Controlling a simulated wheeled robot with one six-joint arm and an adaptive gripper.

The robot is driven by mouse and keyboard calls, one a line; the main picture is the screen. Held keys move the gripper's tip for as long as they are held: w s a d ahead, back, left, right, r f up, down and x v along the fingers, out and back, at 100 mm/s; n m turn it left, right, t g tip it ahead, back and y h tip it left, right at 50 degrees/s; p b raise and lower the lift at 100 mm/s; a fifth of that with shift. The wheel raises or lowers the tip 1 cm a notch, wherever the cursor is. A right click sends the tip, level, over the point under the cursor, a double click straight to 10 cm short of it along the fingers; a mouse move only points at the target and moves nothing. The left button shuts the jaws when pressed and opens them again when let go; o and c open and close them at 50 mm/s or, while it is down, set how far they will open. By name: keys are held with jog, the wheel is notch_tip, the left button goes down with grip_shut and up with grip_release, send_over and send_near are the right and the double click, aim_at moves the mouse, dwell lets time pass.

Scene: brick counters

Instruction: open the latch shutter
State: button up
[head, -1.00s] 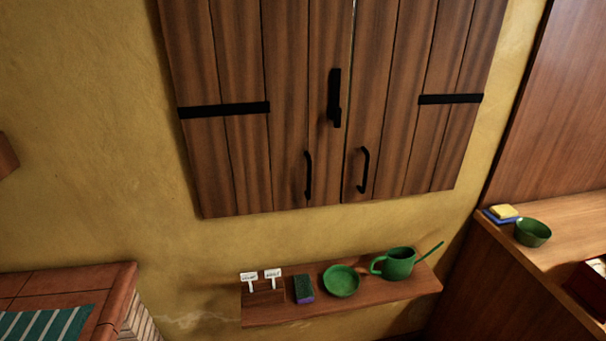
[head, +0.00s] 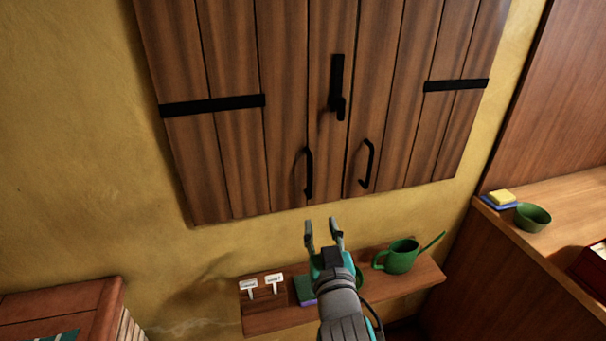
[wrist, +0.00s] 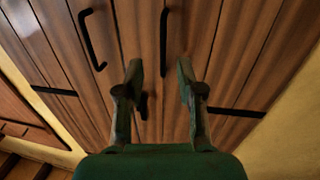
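The wooden shutter (head: 285,130) has two closed leaves on the yellow wall. A black latch (head: 337,88) sits upright over the middle seam. Two black pull handles hang below it, a left one (head: 308,172) and a right one (head: 367,163). My gripper (head: 323,224) is open and empty, below the shutter's lower edge and apart from the handles in the head view. In the wrist view the open fingers (wrist: 160,85) point at the shutter, with the handles ahead and the latch (wrist: 143,105) partly hidden between the fingers.
A small wall shelf (head: 272,319) lies under the shutter, with a green watering can (head: 401,257), two white tags and a sponge. My arm hides part of it. A green bowl (head: 532,216) stands on the right counter (head: 562,190). A brick counter (head: 60,300) is at lower left.

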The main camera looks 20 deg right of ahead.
aim_at(311, 178)
jog(key=shift+m+h, duration=0.3)
jog(key=shift+m, duration=0.1)
jog(key=w+r, duration=0.1)
jog(key=w, duration=0.3)
jog(key=w+d+r, duration=0.1)
jog(key=w, duration=0.4)
jog(key=w+r, duration=0.1)
jog(key=w, duration=0.3)
jog(key=shift+w+d+r, duration=0.2)
jog(key=shift+d+r, duration=0.1)
jog(key=shift+r, duration=0.1)
grip_shut()
